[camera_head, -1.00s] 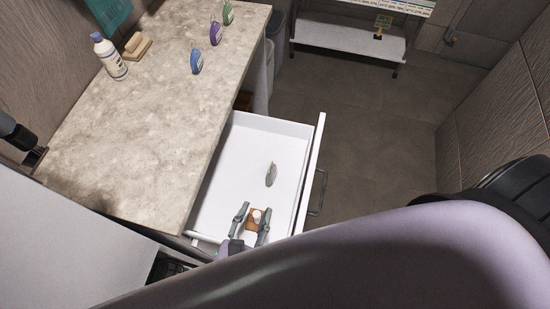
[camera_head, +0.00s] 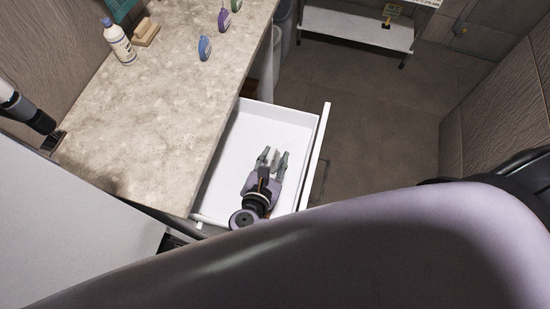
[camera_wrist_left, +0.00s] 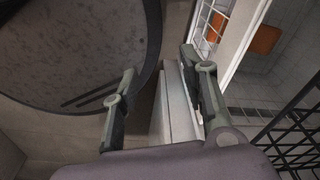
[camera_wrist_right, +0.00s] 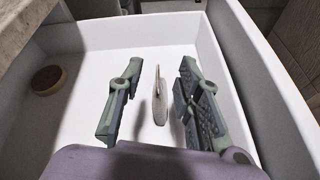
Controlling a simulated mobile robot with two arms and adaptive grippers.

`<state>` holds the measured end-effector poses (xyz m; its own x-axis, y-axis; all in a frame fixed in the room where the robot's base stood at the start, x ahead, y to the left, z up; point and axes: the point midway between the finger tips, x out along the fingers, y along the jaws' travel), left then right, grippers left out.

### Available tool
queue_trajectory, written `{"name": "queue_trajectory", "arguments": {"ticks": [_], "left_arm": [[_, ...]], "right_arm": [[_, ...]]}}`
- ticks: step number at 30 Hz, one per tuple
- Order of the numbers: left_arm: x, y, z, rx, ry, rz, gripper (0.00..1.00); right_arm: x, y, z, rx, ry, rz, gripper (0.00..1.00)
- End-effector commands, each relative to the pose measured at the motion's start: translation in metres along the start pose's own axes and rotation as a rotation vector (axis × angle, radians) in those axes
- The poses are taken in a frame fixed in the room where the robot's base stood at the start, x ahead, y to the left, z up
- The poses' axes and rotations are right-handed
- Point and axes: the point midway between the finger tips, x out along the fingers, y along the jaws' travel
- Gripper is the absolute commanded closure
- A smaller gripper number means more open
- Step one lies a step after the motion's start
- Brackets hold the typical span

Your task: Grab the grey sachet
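The grey sachet (camera_wrist_right: 159,98) stands on edge in the white drawer, seen edge-on in the right wrist view. In the head view the sachet (camera_head: 275,157) is partly hidden by my right gripper. My right gripper (camera_wrist_right: 162,66) is open, with one finger on each side of the sachet and visible gaps to both. In the head view this gripper (camera_head: 271,155) reaches down into the drawer. My left gripper (camera_wrist_left: 159,62) is open and empty, away from the drawer; it shows at the left edge of the head view (camera_head: 53,141).
The open drawer (camera_head: 318,150) has raised white walls close around my right gripper. A round brown item (camera_wrist_right: 47,80) lies in its corner. The counter (camera_head: 150,110) beside it holds a white bottle (camera_head: 119,42), a brush (camera_head: 146,32) and several coloured bottles.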

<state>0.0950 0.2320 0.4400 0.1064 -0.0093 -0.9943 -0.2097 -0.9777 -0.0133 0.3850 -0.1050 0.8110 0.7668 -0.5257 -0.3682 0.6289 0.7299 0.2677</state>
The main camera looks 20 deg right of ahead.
Motion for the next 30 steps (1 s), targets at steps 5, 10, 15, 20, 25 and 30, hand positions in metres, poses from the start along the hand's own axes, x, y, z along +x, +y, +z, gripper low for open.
{"name": "queue_trajectory", "arguments": {"ticks": [5, 10, 15, 20, 25, 30], "left_arm": [[-0.005, 0.001, 0.002, 0.001, -0.004, 0.001, 0.6], [-0.005, 0.001, 0.006, 0.002, -0.01, 0.002, 0.6], [-0.005, 0.0, 0.009, 0.004, -0.015, 0.001, 0.6], [-0.005, -0.001, 0.011, 0.005, -0.017, -0.001, 0.6], [-0.005, -0.002, 0.011, 0.005, -0.018, -0.001, 0.6], [-0.005, -0.002, 0.011, 0.005, -0.018, -0.001, 0.6]], "right_arm": [[0.024, 0.0, 0.002, -0.002, -0.002, 0.0, 0.68], [0.028, 0.0, 0.001, 0.0, 0.001, 0.0, 0.68], [0.028, 0.0, 0.001, 0.0, 0.001, 0.0, 0.71], [0.028, 0.0, 0.001, 0.0, 0.001, 0.0, 0.82], [0.028, 0.0, 0.001, 0.0, 0.001, 0.0, 0.93], [0.028, 0.0, 0.001, 0.0, 0.001, 0.0, 1.0]]}}
